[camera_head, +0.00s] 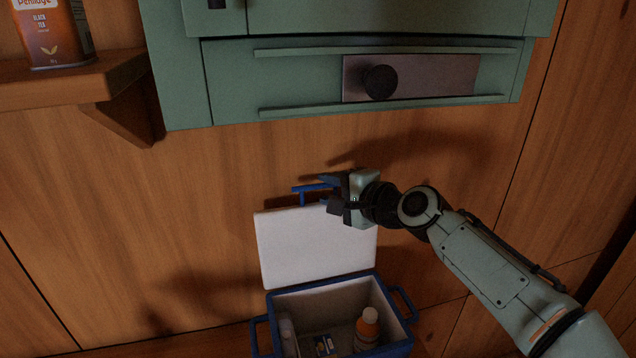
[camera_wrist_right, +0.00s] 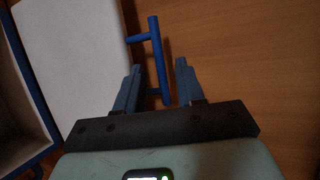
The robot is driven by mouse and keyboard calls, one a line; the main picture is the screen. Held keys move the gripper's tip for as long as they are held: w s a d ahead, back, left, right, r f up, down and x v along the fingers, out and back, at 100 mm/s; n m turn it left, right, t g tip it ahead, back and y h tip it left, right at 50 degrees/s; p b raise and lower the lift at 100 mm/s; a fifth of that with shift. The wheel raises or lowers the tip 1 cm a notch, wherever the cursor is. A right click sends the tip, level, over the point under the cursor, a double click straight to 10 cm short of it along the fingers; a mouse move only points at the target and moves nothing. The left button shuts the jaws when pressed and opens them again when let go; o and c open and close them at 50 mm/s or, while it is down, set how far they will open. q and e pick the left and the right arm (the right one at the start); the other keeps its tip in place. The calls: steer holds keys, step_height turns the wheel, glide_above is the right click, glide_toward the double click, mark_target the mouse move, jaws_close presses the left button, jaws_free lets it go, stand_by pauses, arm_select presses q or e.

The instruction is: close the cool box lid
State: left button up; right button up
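The blue cool box (camera_head: 340,286) stands at the bottom of the head view with its lid (camera_head: 316,245) raised, pale inner face showing. The lid also shows in the right wrist view (camera_wrist_right: 80,50), with the open box (camera_wrist_right: 22,100) at the left edge. A blue handle (camera_wrist_right: 154,55) sticks out from the lid's edge; it also shows in the head view (camera_head: 312,188). My right gripper (camera_head: 328,190) is at this handle. In the wrist view its two fingers (camera_wrist_right: 158,85) are apart, with the handle's near end between them; contact is unclear. My left gripper is not in view.
A green cabinet (camera_head: 230,85) with a dark knob hangs above. A wooden shelf (camera_head: 60,88) with a tin (camera_head: 52,35) is at upper left. The timber wall is behind the lid.

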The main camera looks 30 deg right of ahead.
mark_target(320, 187)
steer(key=shift+x, duration=2.15)
steer(key=shift+r, duration=0.1)
jaws_close()
steer(key=shift+s, duration=0.1)
